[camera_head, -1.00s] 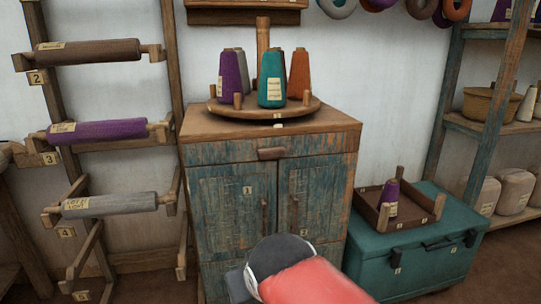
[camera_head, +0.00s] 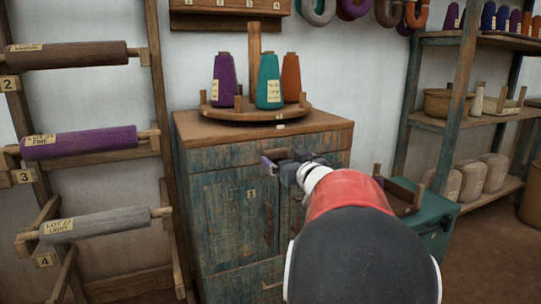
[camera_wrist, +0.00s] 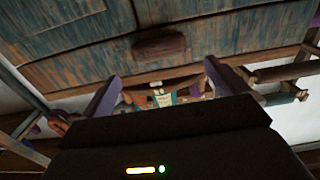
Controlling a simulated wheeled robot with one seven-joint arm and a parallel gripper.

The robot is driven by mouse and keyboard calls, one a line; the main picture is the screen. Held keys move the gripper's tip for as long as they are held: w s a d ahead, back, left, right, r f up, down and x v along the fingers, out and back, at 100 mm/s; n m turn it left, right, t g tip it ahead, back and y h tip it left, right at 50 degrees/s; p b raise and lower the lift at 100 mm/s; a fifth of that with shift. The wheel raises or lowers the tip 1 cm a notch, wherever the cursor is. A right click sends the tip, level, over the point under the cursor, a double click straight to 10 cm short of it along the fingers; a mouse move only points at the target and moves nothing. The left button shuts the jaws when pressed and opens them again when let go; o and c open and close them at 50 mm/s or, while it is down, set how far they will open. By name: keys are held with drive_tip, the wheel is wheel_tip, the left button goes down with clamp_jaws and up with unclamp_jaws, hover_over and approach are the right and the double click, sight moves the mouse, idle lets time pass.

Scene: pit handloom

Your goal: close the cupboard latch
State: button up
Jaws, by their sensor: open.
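The cupboard (camera_head: 228,215) has worn blue-green doors and a brown wooden top. A short brown wooden block (camera_wrist: 158,45) is fixed to its front, above the doors. I cannot tell whether this block is the latch or a drawer pull. My gripper (camera_head: 280,161) is in front of the upper cupboard front, near this block. In the wrist view my gripper (camera_wrist: 162,72) is open, with purple-grey fingers spread wider than the block and nothing between them. In the head view my arm hides most of the right door.
A round wooden stand (camera_head: 242,114) with purple, teal and orange cones sits on the cupboard top. A rack with yarn rolls (camera_head: 80,142) stands left. A teal chest (camera_head: 436,215) and shelves (camera_head: 485,124) are at the right.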

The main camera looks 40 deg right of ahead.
sight(277, 152)
drive_tip(key=x, duration=0.5)
drive_tip(key=c, duration=1)
